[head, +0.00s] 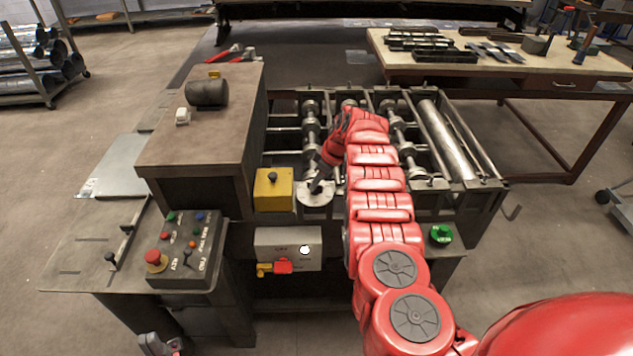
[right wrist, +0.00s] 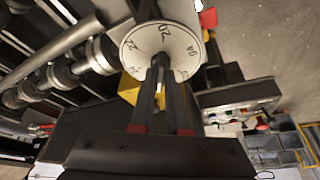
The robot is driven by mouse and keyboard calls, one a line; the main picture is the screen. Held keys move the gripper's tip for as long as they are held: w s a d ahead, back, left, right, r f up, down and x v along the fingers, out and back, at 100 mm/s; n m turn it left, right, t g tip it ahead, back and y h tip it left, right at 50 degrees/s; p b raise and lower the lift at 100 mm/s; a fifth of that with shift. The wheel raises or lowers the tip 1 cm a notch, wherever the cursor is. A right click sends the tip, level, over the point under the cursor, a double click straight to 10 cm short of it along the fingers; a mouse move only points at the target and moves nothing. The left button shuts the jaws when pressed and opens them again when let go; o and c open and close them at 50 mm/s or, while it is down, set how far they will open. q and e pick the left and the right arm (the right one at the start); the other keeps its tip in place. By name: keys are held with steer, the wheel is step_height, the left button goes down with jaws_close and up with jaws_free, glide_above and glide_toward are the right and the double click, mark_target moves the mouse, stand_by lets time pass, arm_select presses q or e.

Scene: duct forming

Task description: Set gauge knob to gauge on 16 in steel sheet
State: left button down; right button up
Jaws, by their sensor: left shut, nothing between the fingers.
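The gauge knob's pale round dial (head: 315,195) sits on the front of the forming machine. In the right wrist view the dial (right wrist: 180,48) shows printed numbers, among them 20 and 22. My right gripper (head: 318,184) reaches it from above. Its two dark fingers (right wrist: 160,68) come close together at the dial's centre, around the dark knob, and hide most of it and its pointer. A flat grey steel sheet (head: 112,165) lies at the machine's left side. My left gripper (head: 160,346) is shut and empty at the bottom left edge, away from the knob.
A yellow box (head: 273,190) stands beside the dial. Below is a grey switch box (head: 300,240) with a red-and-yellow handle. A control panel (head: 185,255) is at left, a green button (head: 441,235) at right. Rollers (head: 445,140) lie behind; a tool table (head: 590,75) stands back right.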

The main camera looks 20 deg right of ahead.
jaws_close()
